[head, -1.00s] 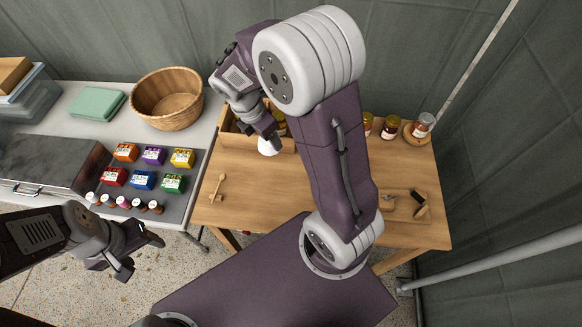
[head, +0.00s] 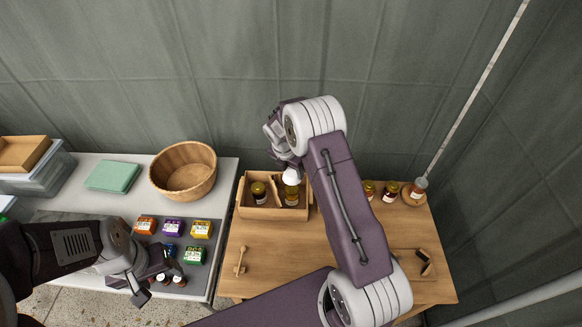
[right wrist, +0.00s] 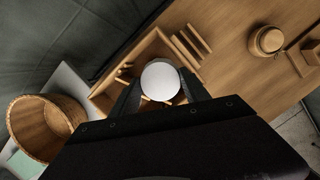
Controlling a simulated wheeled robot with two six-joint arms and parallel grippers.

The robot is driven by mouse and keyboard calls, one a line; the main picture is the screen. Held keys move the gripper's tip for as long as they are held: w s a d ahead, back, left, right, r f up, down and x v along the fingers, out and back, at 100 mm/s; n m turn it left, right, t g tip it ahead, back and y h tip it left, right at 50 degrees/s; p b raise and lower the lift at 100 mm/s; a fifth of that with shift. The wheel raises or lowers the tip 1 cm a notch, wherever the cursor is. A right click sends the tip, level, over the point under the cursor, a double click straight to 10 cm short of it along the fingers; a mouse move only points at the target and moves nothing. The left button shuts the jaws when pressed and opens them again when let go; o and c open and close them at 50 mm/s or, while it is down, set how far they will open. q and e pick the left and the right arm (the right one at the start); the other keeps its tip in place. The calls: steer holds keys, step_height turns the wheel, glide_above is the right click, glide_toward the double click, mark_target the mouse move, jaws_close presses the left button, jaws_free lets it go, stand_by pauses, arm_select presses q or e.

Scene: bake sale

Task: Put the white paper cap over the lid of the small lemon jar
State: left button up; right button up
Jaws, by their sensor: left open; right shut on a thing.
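The white paper cap (head: 291,176) is held by my right gripper (head: 290,168), which is shut on it. In the right wrist view the cap (right wrist: 161,81) shows as a white disc between the fingers (right wrist: 162,92). It is over the right compartment of a wooden crate (head: 270,213). A jar (head: 291,196) stands there, directly below the cap in the head view; whether they touch I cannot tell. I cannot read which is lemon. My left gripper (head: 155,283) is open and empty at the lower left.
A wicker basket (head: 184,171) is left of the crate. A wooden dipper (head: 240,262) lies on the table. Coloured boxes (head: 196,254) and small bottles sit on a grey mat.

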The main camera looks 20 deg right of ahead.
mark_target(292, 189)
steer(key=shift+w+a+f+b, duration=0.1)
steer(key=shift+w+f+b, duration=0.1)
steer(key=shift+f+b, duration=0.35)
step_height(292, 189, down, 2)
steer(key=shift+s+f+b, duration=0.1)
steer(key=shift+s+b, duration=0.05)
steer(key=shift+b, duration=1)
steer(key=shift+f+b, duration=0.6)
steer(key=shift+f, duration=0.55)
steer(key=shift+f+b, duration=1.15)
steer(key=shift+f, duration=1.05)
steer(key=o, duration=1.4)
steer(key=shift+c, duration=0.2)
